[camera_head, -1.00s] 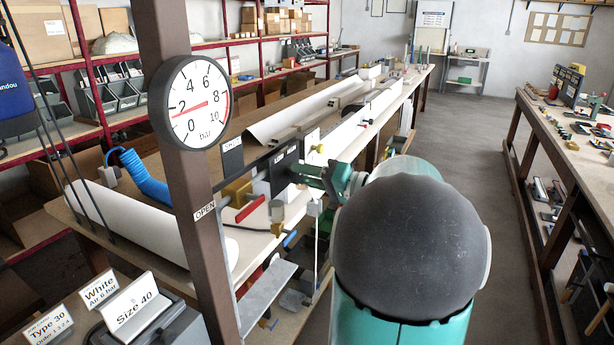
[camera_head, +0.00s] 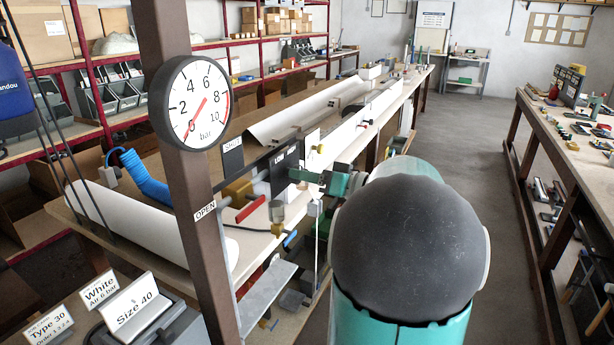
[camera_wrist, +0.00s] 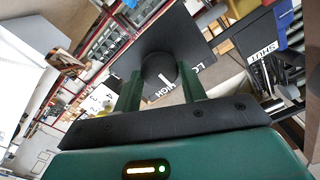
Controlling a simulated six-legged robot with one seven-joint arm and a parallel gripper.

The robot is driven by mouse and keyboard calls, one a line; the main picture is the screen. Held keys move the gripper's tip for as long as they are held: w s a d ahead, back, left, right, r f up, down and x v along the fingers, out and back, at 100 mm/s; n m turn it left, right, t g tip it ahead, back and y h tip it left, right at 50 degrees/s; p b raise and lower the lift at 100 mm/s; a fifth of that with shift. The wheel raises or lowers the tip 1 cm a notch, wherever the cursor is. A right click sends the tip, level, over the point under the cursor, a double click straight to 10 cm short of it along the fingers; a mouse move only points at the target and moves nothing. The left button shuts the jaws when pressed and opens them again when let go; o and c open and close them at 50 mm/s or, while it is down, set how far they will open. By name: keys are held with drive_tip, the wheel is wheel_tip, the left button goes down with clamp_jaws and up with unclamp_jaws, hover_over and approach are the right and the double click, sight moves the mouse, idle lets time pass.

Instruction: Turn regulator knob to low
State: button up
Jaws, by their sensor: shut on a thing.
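The regulator knob (camera_wrist: 160,68) is round and black, in front of a dark square plate (camera_wrist: 187,38) lettered LOW and HIGH. In the wrist view the green fingers of my gripper (camera_wrist: 161,86) stand on either side of the knob and are shut on it. A white mark on the knob faces the lower side of that view. In the head view my gripper (camera_head: 308,177) reaches the dark plate (camera_head: 285,170), and the knob is hidden there. The round pressure gauge (camera_head: 190,102) on the brown post has its red needle near 0 bar.
A white roll (camera_head: 145,225) and a blue coiled hose (camera_head: 145,178) lie on the bench to the left. The aisle (camera_head: 455,150) at right is clear.

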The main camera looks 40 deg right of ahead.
drive_tip(key=o, duration=1)
drive_tip(key=shift+c, duration=0.2)
drive_tip(key=v, duration=1.3)
drive_tip(key=shift+s, duration=0.4)
